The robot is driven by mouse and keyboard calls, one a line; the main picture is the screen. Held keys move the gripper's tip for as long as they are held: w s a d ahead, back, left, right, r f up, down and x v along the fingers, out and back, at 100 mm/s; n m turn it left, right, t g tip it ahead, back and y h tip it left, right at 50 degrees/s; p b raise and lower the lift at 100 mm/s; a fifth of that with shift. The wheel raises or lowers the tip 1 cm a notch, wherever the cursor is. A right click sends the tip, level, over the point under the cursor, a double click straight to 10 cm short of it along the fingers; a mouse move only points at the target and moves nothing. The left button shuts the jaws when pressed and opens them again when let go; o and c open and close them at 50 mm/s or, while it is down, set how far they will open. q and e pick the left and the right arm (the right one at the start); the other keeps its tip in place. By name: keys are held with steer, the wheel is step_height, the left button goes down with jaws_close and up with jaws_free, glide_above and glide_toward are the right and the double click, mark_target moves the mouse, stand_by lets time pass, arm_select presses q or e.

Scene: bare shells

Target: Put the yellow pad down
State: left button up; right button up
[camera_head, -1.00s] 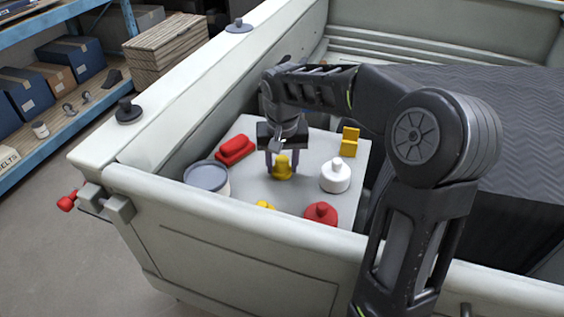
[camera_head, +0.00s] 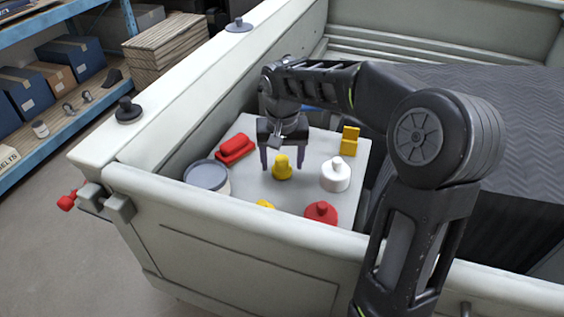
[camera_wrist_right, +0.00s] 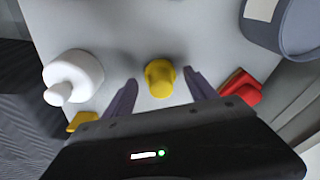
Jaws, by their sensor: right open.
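The yellow pad (camera_head: 282,168) stands upright on a light grey surface (camera_head: 305,190) inside the pale bin. It also shows in the right wrist view (camera_wrist_right: 160,78), between and beyond the fingertips. My right gripper (camera_head: 282,166) is open around the yellow pad, one finger on each side, with a gap to each finger. In the right wrist view the open fingers (camera_wrist_right: 160,82) do not touch the pad. My left gripper is not in view.
Around the pad are a red block (camera_head: 236,149), a grey round container (camera_head: 207,176), a white knobbed piece (camera_head: 336,175), a red knobbed piece (camera_head: 321,212), a yellow block (camera_head: 350,141) and a partly hidden yellow piece (camera_head: 265,204). Bin walls (camera_head: 240,215) enclose the surface.

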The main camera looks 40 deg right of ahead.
mark_target(282, 176)
step_height(282, 176, up, 11)
steer(key=s+a, duration=0.1)
steer(key=shift+s, duration=0.2)
stand_by(0.8)
